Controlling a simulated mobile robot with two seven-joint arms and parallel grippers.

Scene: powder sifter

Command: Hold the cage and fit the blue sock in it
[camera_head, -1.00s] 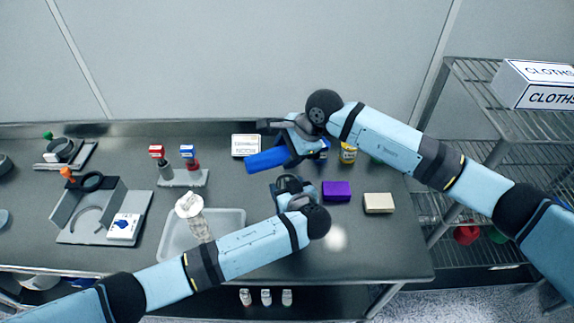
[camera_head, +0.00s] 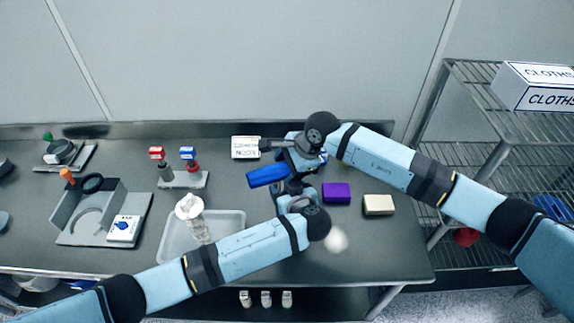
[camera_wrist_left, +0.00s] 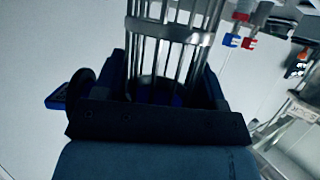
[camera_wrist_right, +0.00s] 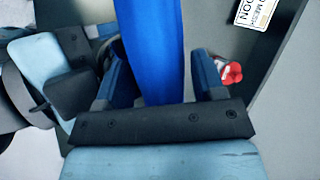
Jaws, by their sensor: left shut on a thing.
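The metal cage (camera_wrist_left: 170,40) stands between the fingers of my left gripper (camera_wrist_left: 165,85), seen as upright bars with a cross band. My left gripper (camera_head: 290,188) is shut on it over the middle of the table; in the head view the cage is mostly hidden. The long blue sock (camera_head: 268,176) lies between the fingers of my right gripper (camera_wrist_right: 160,75), which holds it above the table. The sock (camera_wrist_right: 155,45) stretches away from the fingers in the right wrist view. Its near end is close to my left gripper; I cannot tell whether it touches the cage.
A grey tray (camera_head: 234,233) with a clear white-topped container (camera_head: 194,220) stands left of my left gripper. A purple block (camera_head: 336,193) and a cream block (camera_head: 379,205) lie to the right. A small stand with red and blue capped items (camera_head: 184,180) and a white labelled box (camera_head: 245,147) stand behind.

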